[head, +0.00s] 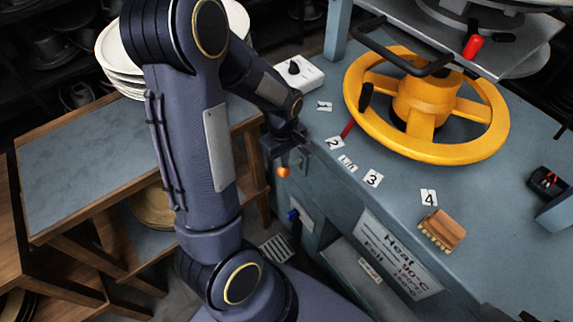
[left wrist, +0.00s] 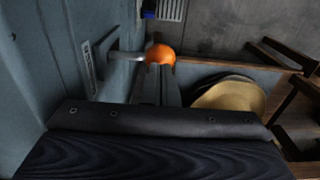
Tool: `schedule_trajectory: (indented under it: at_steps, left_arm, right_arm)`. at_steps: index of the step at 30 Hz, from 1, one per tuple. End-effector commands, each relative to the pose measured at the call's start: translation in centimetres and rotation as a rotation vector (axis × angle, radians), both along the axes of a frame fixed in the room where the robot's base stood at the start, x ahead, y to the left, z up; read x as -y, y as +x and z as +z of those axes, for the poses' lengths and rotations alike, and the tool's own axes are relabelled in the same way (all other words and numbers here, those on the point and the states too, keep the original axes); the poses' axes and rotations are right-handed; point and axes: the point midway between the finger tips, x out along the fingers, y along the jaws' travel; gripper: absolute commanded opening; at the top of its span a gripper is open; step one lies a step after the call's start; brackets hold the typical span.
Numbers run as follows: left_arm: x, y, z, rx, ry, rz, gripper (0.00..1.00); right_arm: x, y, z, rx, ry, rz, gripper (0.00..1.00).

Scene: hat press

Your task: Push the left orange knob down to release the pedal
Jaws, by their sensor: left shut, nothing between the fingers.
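The orange knob (head: 283,172) sticks out from the side of the blue-grey press, just below my left gripper (head: 287,150). In the left wrist view the knob (left wrist: 160,53) is a round ball on the end of a short metal lever (left wrist: 124,55). My left gripper (left wrist: 158,70) is shut and empty, with its fingertips right at the knob. They overlap its lower edge in that picture, and I cannot tell whether they touch. The pedal cannot be made out. My right gripper is not in view.
A yellow wheel (head: 440,152), a white box with a black dial (head: 299,72) and a wooden brush (head: 442,229) are on the press top (head: 400,193). A blue knob (head: 293,214) sits lower on its side. A wooden shelf (head: 60,222) with plates and hats stands left.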

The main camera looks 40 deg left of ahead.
Motion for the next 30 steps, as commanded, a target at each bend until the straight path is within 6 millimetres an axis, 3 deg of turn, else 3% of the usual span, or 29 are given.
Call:
schedule_trajectory:
  at_steps: [30]
  left_arm:
    - [0.0,0.0,-4.4,-0.001,-0.001,0.001,0.00]
  right_arm:
    - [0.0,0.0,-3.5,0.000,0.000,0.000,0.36]
